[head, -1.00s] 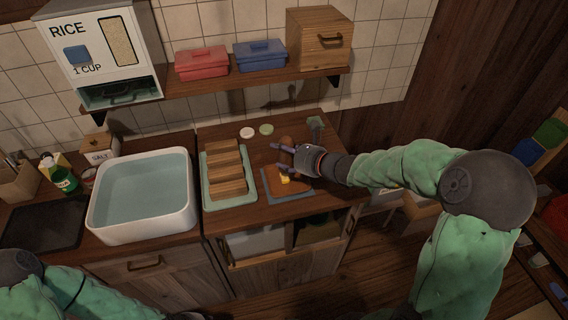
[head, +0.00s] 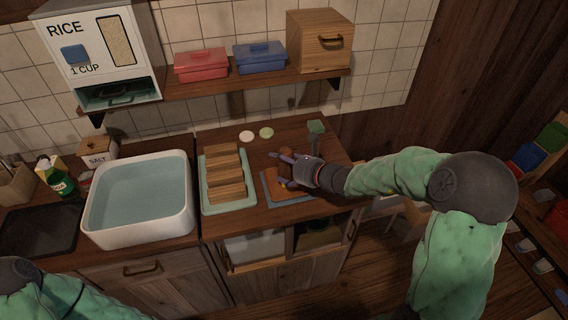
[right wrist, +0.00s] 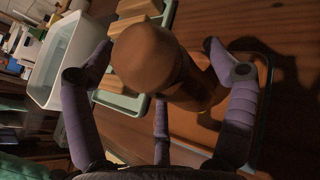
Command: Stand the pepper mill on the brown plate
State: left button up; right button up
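The brown pepper mill (head: 286,155) shows in the head view, partly hidden by my right gripper (head: 280,168). In the right wrist view the mill (right wrist: 150,58) is between the spread purple fingers of my right gripper (right wrist: 158,50), with its rounded head towards the camera. The fingers look open around it, with gaps at the sides. The mill's base seems to rest on the brown plate (head: 273,186), inside a blue-grey rim; the exact contact is partly hidden. My left gripper is outside the head view; only part of that arm shows at lower left.
A pale green tray (head: 208,208) with several wooden blocks lies left of the plate. A white basin (head: 98,232) stands further left. Two small discs (head: 247,136) and a green-ended utensil (head: 316,127) lie at the back. A shelf (head: 220,91) with boxes hangs above.

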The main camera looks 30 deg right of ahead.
jog(key=shift+s+d+r+p, duration=0.15)
jog(key=shift+s+r+p, duration=0.05)
jog(key=shift+r+p, duration=0.15)
jog(key=p+v, duration=0.3)
jog(key=v, duration=0.8)
jog(key=shift+s+p, duration=0.3)
jog(key=shift+p, duration=0.05)
